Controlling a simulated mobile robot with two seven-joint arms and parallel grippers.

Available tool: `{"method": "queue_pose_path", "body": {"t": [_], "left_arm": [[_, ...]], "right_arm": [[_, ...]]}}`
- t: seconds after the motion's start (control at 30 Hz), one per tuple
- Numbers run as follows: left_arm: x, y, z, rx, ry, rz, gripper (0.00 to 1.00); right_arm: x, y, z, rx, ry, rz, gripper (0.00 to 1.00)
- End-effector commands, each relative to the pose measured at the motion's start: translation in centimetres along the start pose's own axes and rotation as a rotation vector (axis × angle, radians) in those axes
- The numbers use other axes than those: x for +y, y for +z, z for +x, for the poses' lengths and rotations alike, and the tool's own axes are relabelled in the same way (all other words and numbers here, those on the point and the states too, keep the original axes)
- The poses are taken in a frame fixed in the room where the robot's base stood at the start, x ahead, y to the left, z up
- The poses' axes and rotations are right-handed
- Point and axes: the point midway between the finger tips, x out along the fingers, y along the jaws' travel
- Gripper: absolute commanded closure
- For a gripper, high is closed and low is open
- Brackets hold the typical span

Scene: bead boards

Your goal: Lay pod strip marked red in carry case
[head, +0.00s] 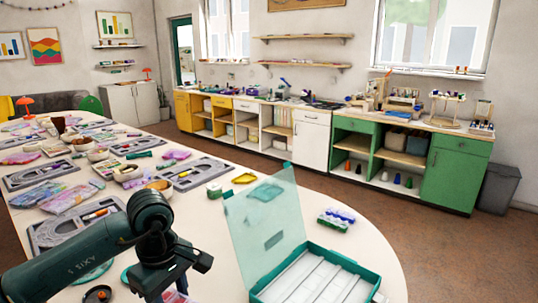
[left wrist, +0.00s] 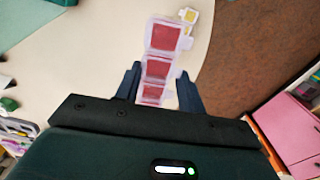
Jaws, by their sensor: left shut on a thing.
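In the left wrist view, a pod strip with red squares in clear pods (left wrist: 158,68) sits between the two fingers of my left gripper (left wrist: 160,72). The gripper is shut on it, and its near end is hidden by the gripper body. The teal carry case (head: 372,272) stands open at the table's front in the head view, its clear lid (head: 262,212) raised on the left. White lengthwise channels (head: 312,280) show inside. My left arm is left of the case, with its fingertips at or below the picture's bottom edge. My right gripper is not in view.
Strips with purple and green pods (head: 336,220) lie behind the case, near the table's right edge. A small yellow strip (left wrist: 188,18) shows in the wrist view.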

Motion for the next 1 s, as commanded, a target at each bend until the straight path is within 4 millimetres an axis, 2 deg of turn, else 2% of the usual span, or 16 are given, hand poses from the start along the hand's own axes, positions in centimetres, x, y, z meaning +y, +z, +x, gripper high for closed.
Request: {"method": "queue_pose_path", "body": {"t": [0.1, 0.3, 0.5, 0.67, 1.0], "left_arm": [[-0.6, -0.1, -1.2, 0.001, -0.002, 0.274, 0.85], [-1.6, -0.2, -2.5, -0.004, -0.01, 0.702, 0.85], [-2.3, -0.1, -3.3, -0.011, -0.014, 0.975, 0.85], [-2.5, -0.1, -3.4, -0.015, -0.015, 1.059, 0.85], [-2.5, 0.1, -2.7, -0.016, -0.015, 1.089, 0.85]], "right_arm": [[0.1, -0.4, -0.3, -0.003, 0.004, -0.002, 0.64], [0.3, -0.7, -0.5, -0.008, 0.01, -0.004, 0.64], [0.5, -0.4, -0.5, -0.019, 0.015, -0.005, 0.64], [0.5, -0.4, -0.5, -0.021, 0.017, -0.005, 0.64], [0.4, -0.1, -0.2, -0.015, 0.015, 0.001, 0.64]]}}
